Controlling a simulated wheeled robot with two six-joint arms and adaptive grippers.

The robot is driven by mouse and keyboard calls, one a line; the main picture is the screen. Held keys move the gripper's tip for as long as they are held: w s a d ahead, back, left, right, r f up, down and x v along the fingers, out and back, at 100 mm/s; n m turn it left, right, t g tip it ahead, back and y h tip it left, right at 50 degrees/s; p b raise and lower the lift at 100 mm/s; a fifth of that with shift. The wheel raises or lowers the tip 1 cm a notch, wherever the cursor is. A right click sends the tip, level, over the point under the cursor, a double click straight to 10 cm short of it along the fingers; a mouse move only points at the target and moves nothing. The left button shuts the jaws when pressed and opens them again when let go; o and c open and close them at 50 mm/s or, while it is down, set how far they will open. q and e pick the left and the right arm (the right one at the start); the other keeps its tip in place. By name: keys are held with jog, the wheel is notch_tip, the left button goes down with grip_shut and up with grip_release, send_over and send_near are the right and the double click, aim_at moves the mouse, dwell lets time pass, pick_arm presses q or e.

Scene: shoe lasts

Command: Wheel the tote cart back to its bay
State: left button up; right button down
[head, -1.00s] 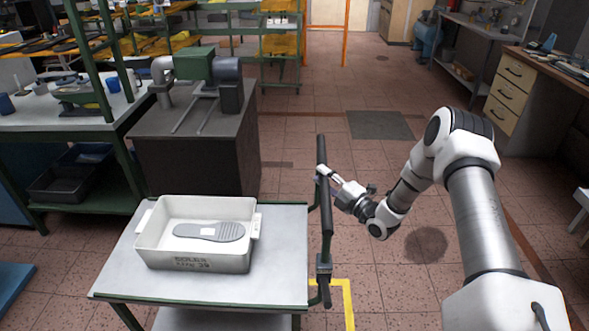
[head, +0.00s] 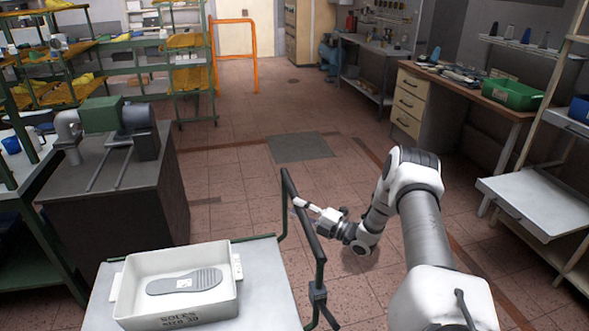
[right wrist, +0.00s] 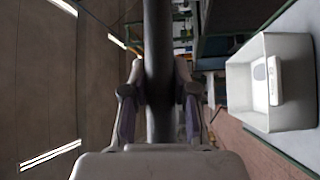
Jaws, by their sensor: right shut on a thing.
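The tote cart (head: 262,262) has a pale grey top with green edging and stands at the bottom of the head view. A white tote (head: 222,302) with a grey shoe sole (head: 186,281) in it sits on the cart top. The tote also shows at the right of the right wrist view (right wrist: 290,110). The cart's dark push handle (head: 291,196) rises at its right end. My right gripper (head: 300,206) is shut on this handle. In the right wrist view the handle (right wrist: 158,60) runs between the two fingers. My left gripper is out of view.
A dark machine cabinet (head: 120,195) stands left of the cart. A wooden drawer bench (head: 412,105) and a rack with a grey shelf (head: 535,200) stand at the right. A dark floor mat (head: 300,148) lies on open tiled floor ahead. An orange frame (head: 235,55) stands farther back.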

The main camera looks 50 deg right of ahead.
jog(key=shift+s+d, duration=0.1)
jog(key=shift+d, duration=0.15)
jog(key=c, duration=1.1)
grip_release()
jog(key=shift+o, duration=1.1)
jog(key=shift+s+d, duration=0.2)
jog(key=shift+d, duration=0.05)
jog(key=v, duration=1.2)
jog(key=shift+s, duration=0.15)
jog(key=shift+d+f, duration=0.1)
jog(key=shift+f, duration=0.05)
